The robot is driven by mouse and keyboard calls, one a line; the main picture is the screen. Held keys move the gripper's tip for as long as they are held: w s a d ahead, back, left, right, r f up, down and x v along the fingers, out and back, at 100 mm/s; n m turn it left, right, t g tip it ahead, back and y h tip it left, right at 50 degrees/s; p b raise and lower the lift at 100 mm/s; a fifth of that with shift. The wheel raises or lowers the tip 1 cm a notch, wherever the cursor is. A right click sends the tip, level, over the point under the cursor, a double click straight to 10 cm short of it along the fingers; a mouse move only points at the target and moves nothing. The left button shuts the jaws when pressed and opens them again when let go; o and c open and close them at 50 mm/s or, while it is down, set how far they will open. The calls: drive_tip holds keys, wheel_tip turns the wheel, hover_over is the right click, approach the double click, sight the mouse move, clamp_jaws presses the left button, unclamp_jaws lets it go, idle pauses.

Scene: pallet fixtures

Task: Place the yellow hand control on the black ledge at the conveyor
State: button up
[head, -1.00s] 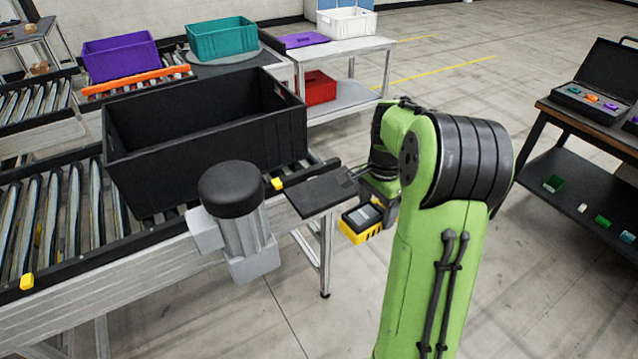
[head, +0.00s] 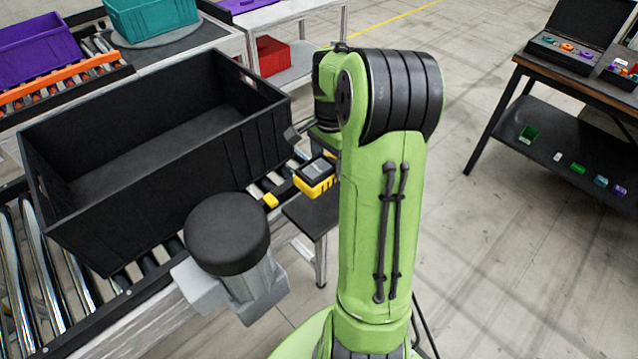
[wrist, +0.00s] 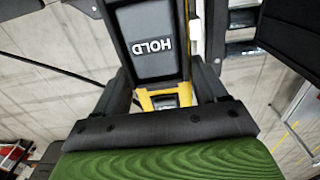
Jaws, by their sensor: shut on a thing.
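The yellow hand control (head: 314,178) has a dark grey top face. In the wrist view its "HOLD" label (wrist: 152,46) reads upside down between the fingers. My gripper (wrist: 155,85) is shut on it; in the head view my green arm mostly hides the gripper. The black ledge (head: 314,214) sticks out from the conveyor's end, just below the hand control in the head view. The control overlaps the ledge's far part in the picture. I cannot tell how high it is above the ledge.
A large black crate (head: 150,160) stands on the conveyor rollers, left of the ledge. A motor with a black cap (head: 228,235) juts from the conveyor's near side. A small yellow block (head: 270,201) sits on the conveyor frame. A dark workbench (head: 560,150) stands at right, with open floor between.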

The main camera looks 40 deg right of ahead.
drive_tip(key=f, duration=0.3)
drive_tip(key=f+b, duration=0.1)
drive_tip(key=f, duration=0.4)
drive_tip(key=shift+s+f, duration=0.25)
drive_tip(key=shift+f, duration=0.15)
drive_tip(key=o, duration=1.4)
drive_tip(key=shift+r, duration=0.1)
